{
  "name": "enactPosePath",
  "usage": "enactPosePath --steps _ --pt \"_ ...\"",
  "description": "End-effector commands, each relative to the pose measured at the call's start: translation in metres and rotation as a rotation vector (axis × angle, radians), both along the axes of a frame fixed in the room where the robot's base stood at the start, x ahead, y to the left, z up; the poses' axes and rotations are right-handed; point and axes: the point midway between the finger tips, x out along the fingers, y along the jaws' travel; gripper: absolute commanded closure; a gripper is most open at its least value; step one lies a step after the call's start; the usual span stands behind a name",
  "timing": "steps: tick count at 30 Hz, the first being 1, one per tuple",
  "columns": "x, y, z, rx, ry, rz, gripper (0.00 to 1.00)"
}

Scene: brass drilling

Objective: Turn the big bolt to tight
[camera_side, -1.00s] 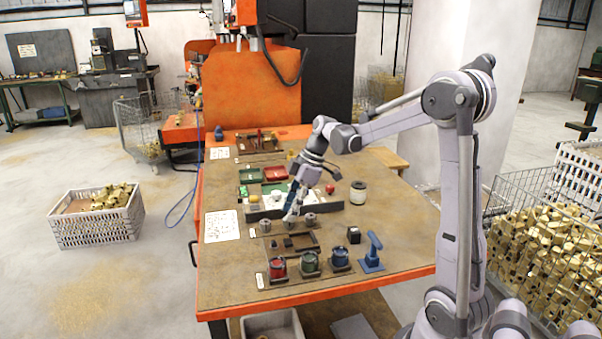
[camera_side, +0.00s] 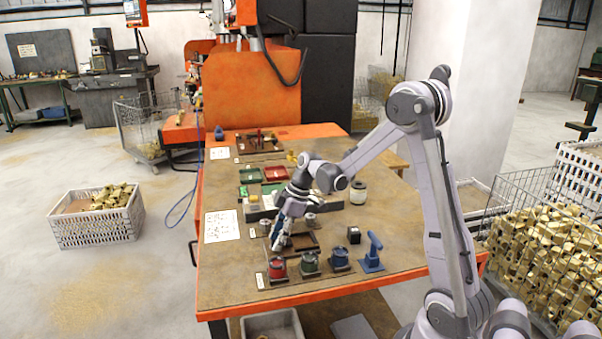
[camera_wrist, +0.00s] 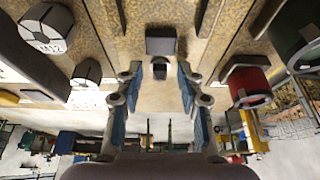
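My gripper (camera_side: 279,247) points down over the brown tray (camera_side: 318,243), at its left part. In the wrist view my gripper (camera_wrist: 161,72) is open, with a dark square-ended block (camera_wrist: 160,42) just beyond and between its fingertips; I see no contact. Grey round bolt-like pieces stand behind the tray: one at the left (camera_side: 265,226) and one at the right (camera_side: 310,220). In the wrist view a grey piece marked M12 (camera_wrist: 48,30) is at upper left, with another grey piece (camera_wrist: 86,74) below it. I cannot tell which is the big bolt.
A white sheet (camera_side: 222,226) lies left. The front-left tabletop is clear.

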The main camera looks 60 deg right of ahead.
Motion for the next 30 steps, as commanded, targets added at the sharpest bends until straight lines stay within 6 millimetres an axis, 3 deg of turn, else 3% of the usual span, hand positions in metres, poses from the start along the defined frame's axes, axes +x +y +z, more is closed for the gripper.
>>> enactPosePath --steps 1,4,17,30 --pt "0.0 0.0 0.0001 0.0 0.0 0.0 0.74" --pt "-0.0001 0.0001 0.0002 0.0 0.0 0.0 1.0" --pt "-0.0009 0.0008 0.0003 0.0 0.0 -0.038 1.0" --pt "-0.0032 0.005 0.0001 -0.001 -0.001 -0.353 1.0"
